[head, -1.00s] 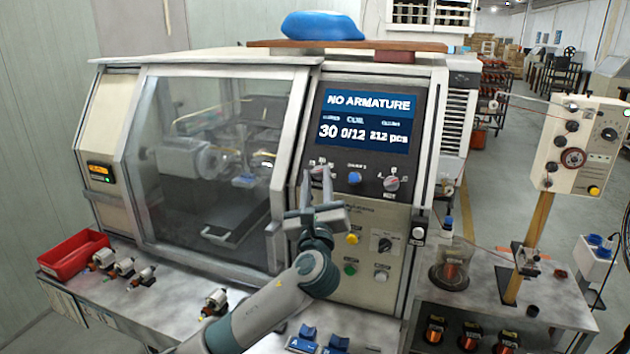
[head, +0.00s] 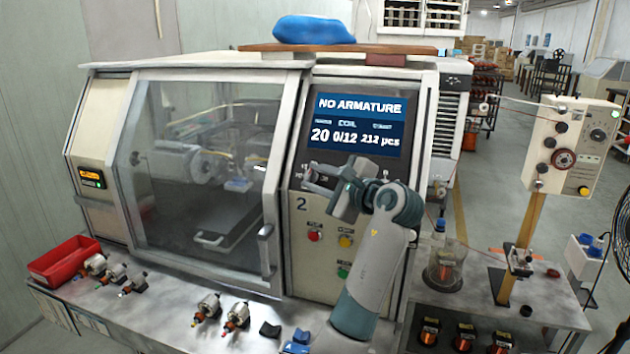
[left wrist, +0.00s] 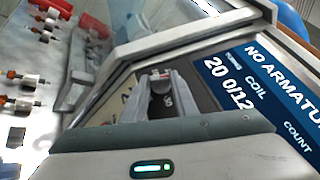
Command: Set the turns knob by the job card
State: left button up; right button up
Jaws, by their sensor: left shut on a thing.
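The winding machine (head: 100,135) has a screen (head: 352,120) reading NO ARMATURE, 20, 0/12 and 212 pcs. The left wrist view shows the same screen (left wrist: 255,85) with 20 and 0/12. My left gripper (head: 312,177) is at the upper left of the control panel, just below the screen, its fingers closed around the turns knob (left wrist: 160,76). The gripper covers most of the knob in the head view. The other knobs right of it are hidden behind my left arm. I cannot make out a job card. My right gripper is not in view.
Red (head: 314,236), yellow (head: 346,241) and green (head: 344,271) buttons sit below the knob. Several armatures lie on the bench beside a red bin (head: 62,262). The machine's glass door (head: 200,170) is closed. A side table with coils stands at right.

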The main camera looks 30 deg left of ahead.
pick_arm(q)
jog(key=n+g+h, duration=0.1)
jog(key=n, duration=0.1)
jog(key=r+n+g+h, duration=0.1)
jog(key=g, duration=0.1)
jog(key=n+g+h, duration=0.1)
jog(key=n, duration=0.1)
jog(key=shift+w+a+r+n+g+h, duration=0.1)
jog(key=shift+w+r+n+g+h, duration=0.05)
jog(key=shift+w+n+g+h, duration=0.2)
jog(key=shift+w+a+r+n+g+h, duration=0.1)
jog(key=shift+n+g+h, duration=0.2)
jog(key=shift+n+h, duration=0.3)
jog(key=shift+w+a+r+n+g+h, duration=0.1)
jog(key=shift+n+g+h, duration=0.15)
jog(key=shift+n+h, duration=0.3)
jog(key=shift+a+n+g+h, duration=0.15)
jog(key=shift+n+g+h, duration=0.25)
jog(key=shift+h, duration=0.5)
jog(key=o, duration=1.1)
jog(key=shift+c, duration=0.2)
jog(key=shift+r, duration=0.1)
